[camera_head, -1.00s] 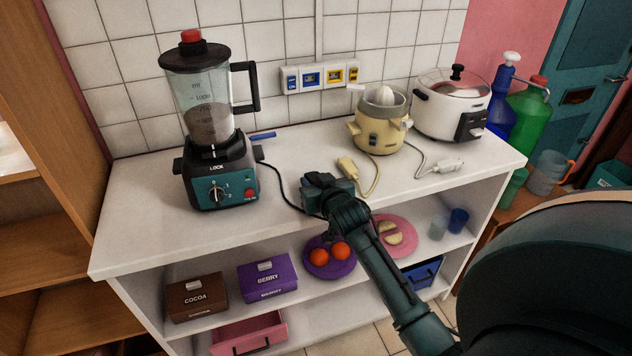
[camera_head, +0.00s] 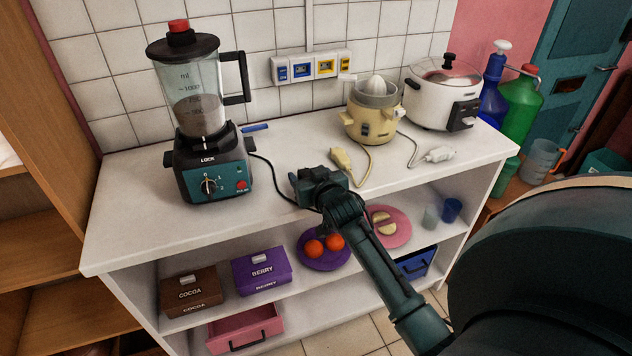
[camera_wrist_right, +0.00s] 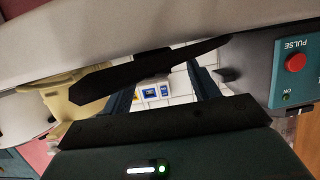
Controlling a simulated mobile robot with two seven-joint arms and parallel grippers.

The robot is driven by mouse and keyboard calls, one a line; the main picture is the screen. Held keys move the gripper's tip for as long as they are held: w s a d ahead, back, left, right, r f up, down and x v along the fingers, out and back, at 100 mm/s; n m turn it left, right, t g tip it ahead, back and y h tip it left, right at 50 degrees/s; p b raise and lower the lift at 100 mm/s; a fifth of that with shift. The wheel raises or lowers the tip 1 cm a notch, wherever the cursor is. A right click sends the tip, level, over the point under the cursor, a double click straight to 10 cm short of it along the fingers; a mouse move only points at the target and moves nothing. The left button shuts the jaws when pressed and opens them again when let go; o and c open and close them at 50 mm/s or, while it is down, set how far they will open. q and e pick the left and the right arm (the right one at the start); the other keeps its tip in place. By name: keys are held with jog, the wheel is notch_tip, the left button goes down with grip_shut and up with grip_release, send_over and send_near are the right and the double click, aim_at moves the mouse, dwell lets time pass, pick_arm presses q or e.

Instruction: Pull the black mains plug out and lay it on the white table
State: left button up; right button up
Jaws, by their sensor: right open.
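My right gripper (camera_head: 303,186) is low over the front part of the white table (camera_head: 140,225). In the right wrist view its two fingers (camera_wrist_right: 162,92) stand apart. The black mains plug (camera_wrist_right: 150,72) lies across that view, close to the fingers and against the white table top. It is not clamped, and I cannot tell whether it touches a finger. In the head view the gripper hides the plug; its black cord (camera_head: 272,172) runs there from the blender (camera_head: 208,150). The socket strip (camera_head: 312,67) on the tiled wall shows no black plug in it. My left gripper is not in view.
A cream plug (camera_head: 341,159) and a white plug (camera_head: 438,155) lie right of the gripper, corded to the juicer (camera_head: 372,122) and rice cooker (camera_head: 443,95). A blue pen-like item (camera_head: 255,127) lies behind the blender. The table's front left is clear.

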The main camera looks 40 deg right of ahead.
jog(key=v, duration=1.2)
jog(key=shift+s+r, duration=0.15)
jog(key=shift+s, duration=0.15)
